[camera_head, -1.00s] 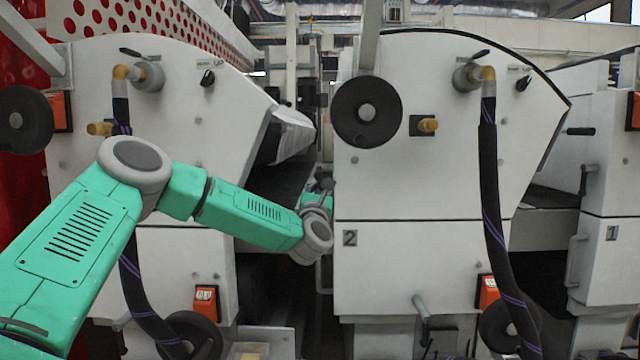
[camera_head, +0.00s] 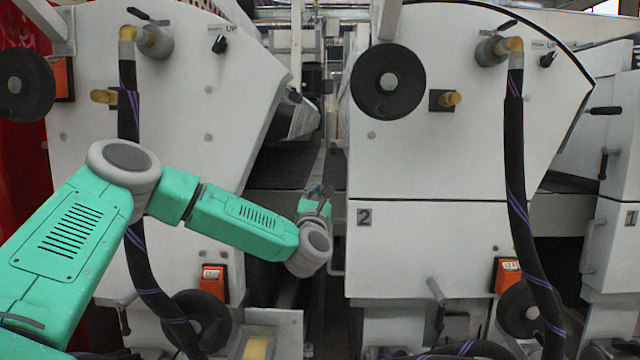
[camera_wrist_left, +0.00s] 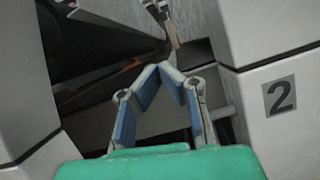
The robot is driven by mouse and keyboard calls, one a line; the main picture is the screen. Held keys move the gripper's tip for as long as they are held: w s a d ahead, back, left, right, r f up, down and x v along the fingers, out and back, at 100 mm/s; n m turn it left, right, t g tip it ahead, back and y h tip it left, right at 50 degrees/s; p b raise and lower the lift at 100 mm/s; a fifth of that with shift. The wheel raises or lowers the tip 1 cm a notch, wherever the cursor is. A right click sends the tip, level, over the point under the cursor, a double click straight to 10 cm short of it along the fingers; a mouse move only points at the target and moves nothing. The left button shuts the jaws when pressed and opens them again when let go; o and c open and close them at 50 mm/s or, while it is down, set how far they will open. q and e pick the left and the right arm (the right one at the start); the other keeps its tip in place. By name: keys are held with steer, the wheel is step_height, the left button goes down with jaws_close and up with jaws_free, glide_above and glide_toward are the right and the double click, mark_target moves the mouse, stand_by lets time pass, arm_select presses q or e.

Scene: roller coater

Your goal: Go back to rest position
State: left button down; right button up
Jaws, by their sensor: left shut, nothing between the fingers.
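My left arm, green with grey joints, comes in from the left in the head view. Its gripper (camera_head: 319,190) is held up in front of the dark gap between two white machine units. In the left wrist view the gripper (camera_wrist_left: 158,68) shows two jointed fingers with blue pads, their tips together and nothing between them. It is apart from the panel marked 2 (camera_wrist_left: 296,140), which stands to its right. My right gripper is in neither view.
White machine panels (camera_head: 430,170) stand on both sides of the gap. A black handwheel (camera_head: 388,84), hanging black hoses (camera_head: 517,170) and orange boxes (camera_head: 506,275) stick out from them. A lower-left handwheel (camera_head: 197,322) is below my forearm.

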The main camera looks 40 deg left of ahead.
arm_select(q)
steer(key=s+d, duration=0.4)
steer(key=d, duration=0.3)
steer(key=w+d+f+m+h+p, duration=0.1)
steer(key=d+f+m+h+p, duration=0.3)
steer(key=d+f+m+h, duration=0.7)
steer(key=s+d+f+m+g+h+p, duration=0.25)
steer(key=s+d+f+m+g, duration=0.4)
steer(key=d+f+m, duration=0.7)
steer(key=s+f+m+g+h+p, duration=0.1)
steer(key=s+f+m+g, duration=0.1)
steer(key=s+f+m, duration=0.55)
steer(key=s+f+m+g+h+p, duration=0.1)
steer(key=s+f+m+g+p, duration=0.2)
steer(key=s, duration=0.8)
steer(key=s+a+f+m+g+y+p, duration=0.1)
steer(key=s+m+g, duration=0.4)
steer(key=s, duration=1)
steer(key=shift+s+a+f+m+y, duration=0.45)
steer(key=shift+f+m, duration=0.2)
steer(key=shift+m, duration=0.35)
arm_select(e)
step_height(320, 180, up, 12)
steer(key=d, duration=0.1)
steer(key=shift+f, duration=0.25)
